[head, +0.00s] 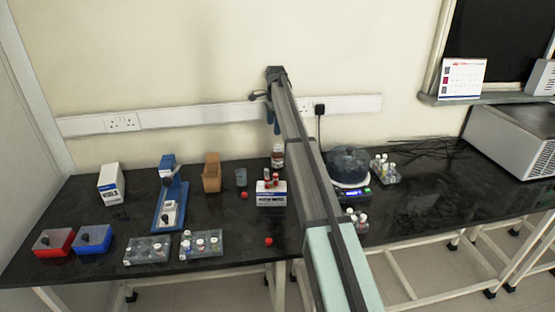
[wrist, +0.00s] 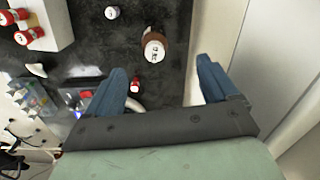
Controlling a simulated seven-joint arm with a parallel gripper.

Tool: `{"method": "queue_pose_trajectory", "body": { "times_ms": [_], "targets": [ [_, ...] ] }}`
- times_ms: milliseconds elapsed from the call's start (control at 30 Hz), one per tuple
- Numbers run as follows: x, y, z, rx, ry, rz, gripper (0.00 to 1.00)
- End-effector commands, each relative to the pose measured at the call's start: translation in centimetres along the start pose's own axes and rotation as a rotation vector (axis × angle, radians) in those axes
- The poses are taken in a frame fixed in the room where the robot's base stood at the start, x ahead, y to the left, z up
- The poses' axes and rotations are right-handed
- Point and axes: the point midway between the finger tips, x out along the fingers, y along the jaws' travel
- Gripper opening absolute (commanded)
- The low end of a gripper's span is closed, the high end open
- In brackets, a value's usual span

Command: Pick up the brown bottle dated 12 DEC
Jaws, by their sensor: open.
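A brown bottle (wrist: 153,49) with a white cap shows in the wrist view, standing on the dark bench ahead of my fingers. Dark print is on the cap, too small to read for certain. In the head view a bottle (head: 278,157) with a white label stands near the back wall, partly behind my arm. My gripper (wrist: 160,66) is open and empty, with the bottle beyond the gap between its blue fingers. In the head view my gripper (head: 268,112) is high in front of the wall, above the bottle.
A white box (head: 271,194) with red-capped vials on top stands close to the bottle. A balance (head: 347,168) is to the right. Loose red caps (head: 268,241) lie on the bench. A grey beaker (head: 241,177) and brown box (head: 211,172) stand left. The wall is close behind.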

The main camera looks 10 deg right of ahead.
Motion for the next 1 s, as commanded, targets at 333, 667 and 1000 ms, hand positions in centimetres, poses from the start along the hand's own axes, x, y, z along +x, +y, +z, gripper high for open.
{"method": "queue_pose_trajectory", "body": {
  "times_ms": [333,667,1000],
  "targets": [
    [0.7,1.0,-1.7,0.1,0.029,0.036,0.87],
    [6.0,1.2,-1.8,0.097,0.027,0.035,0.87],
    [8.5,1.2,-1.8,0.096,0.027,0.033,0.87]
  ]
}}
